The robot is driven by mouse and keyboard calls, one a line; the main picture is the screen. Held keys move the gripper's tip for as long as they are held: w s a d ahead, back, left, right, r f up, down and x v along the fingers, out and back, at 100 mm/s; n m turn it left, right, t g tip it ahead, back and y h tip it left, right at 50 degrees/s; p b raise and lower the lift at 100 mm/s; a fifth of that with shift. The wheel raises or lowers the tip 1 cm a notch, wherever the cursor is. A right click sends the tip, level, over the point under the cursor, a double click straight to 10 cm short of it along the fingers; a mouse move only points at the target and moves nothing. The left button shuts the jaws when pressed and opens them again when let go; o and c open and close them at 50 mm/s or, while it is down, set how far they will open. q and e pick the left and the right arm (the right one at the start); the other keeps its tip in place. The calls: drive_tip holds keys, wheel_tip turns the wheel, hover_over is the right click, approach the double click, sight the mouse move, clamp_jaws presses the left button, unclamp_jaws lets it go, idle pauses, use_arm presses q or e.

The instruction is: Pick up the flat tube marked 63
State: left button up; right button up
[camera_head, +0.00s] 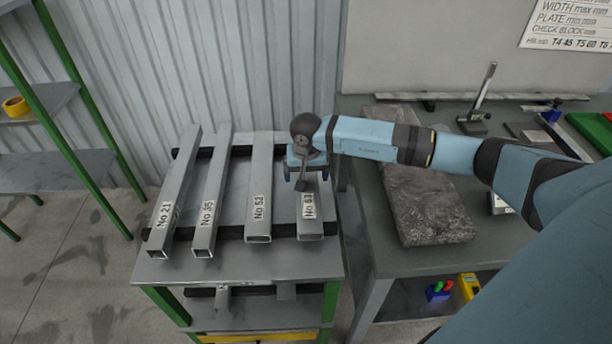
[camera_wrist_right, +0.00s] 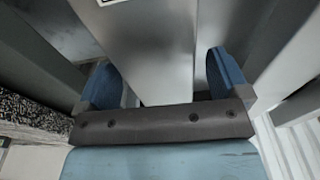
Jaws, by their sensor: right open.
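The flat grey tube marked No 63 (camera_head: 311,228) is the rightmost of the tubes lying on the runout table (camera_head: 240,268). Its near end and label show in the head view, and my gripper and wrist cover its far part. My right gripper (camera_head: 306,178) is over this tube, pointing down. In the right wrist view its two blue fingers (camera_wrist_right: 166,80) are apart, one on each side of the tube (camera_wrist_right: 150,45). I cannot tell whether they touch it or how far down they reach. My left gripper is not in view.
Tubes No 52 (camera_head: 259,190), No 35 (camera_head: 211,190) and No 21 (camera_head: 174,190) lie to the left on dark bars. A green-posted shelf (camera_head: 40,170) is at the left, a corrugated wall behind.

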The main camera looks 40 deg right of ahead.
drive_tip(key=c, duration=1.3)
drive_tip(key=shift+c, duration=0.2)
drive_tip(key=shift+r, duration=0.2)
